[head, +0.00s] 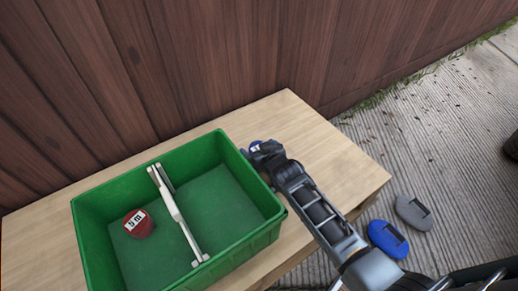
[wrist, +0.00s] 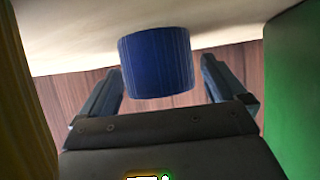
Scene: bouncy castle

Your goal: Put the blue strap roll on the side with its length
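The blue strap roll (wrist: 157,62) stands on the table and shows large in the wrist view. In the head view only a little of its blue side and white label shows (head: 256,145), the rest hidden by my gripper (head: 262,155). The fingers are open, one on each side of the roll, with a gap visible at the right finger. The green crate (head: 256,238) stands beside my gripper, split by a white divider (head: 172,205). Its left side holds a red roll (head: 140,229) labelled "5 m"; its right side is empty.
The crate's green wall (wrist: 292,90) is close in the wrist view.

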